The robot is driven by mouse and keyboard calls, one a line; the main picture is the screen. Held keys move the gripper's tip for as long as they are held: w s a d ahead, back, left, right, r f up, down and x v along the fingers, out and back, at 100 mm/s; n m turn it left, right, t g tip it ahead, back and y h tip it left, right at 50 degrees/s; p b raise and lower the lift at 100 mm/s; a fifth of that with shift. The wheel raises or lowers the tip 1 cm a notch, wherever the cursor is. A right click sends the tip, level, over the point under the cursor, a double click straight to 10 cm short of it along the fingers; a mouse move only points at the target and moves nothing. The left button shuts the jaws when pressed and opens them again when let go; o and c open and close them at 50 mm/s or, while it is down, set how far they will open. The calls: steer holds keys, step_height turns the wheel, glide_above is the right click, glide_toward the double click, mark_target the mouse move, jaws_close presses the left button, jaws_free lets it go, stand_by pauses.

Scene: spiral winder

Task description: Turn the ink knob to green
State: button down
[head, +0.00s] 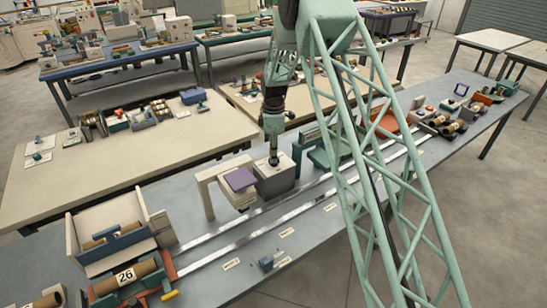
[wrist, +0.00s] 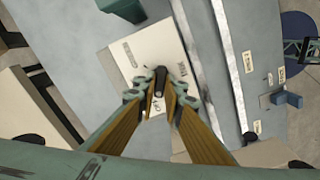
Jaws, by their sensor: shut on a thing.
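The ink knob (wrist: 160,78) is a small dark knob on top of a white box (wrist: 128,55), seen in the wrist view. Small labels are printed on the box around the knob, too small to read surely. The white box (head: 277,183) stands on the grey-blue bench in the head view. My gripper (wrist: 160,98) points down at the box top and is shut on the knob, one finger on each side. In the head view my gripper (head: 273,160) touches down at the box top, and the knob is hidden there.
A beige frame with a purple block (head: 239,180) stands just left of the box. Two metal rails (head: 290,207) run along the bench in front. A small blue block (head: 267,262) lies near the front edge. A roll marked 26 (head: 128,275) is at lower left.

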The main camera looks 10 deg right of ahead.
steer(key=shift+m+b, duration=0.3)
steer(key=shift+m, duration=0.1)
steer(key=m+b, duration=0.3)
steer(key=m, duration=0.2)
steer(key=m+b, duration=0.2)
steer(key=m, duration=0.3)
steer(key=shift+w+m, duration=0.1)
steer(key=shift+m, duration=0.3)
stand_by(0.4)
steer(key=c, duration=2.7)
jaws_free()
steer(key=shift+r, duration=0.1)
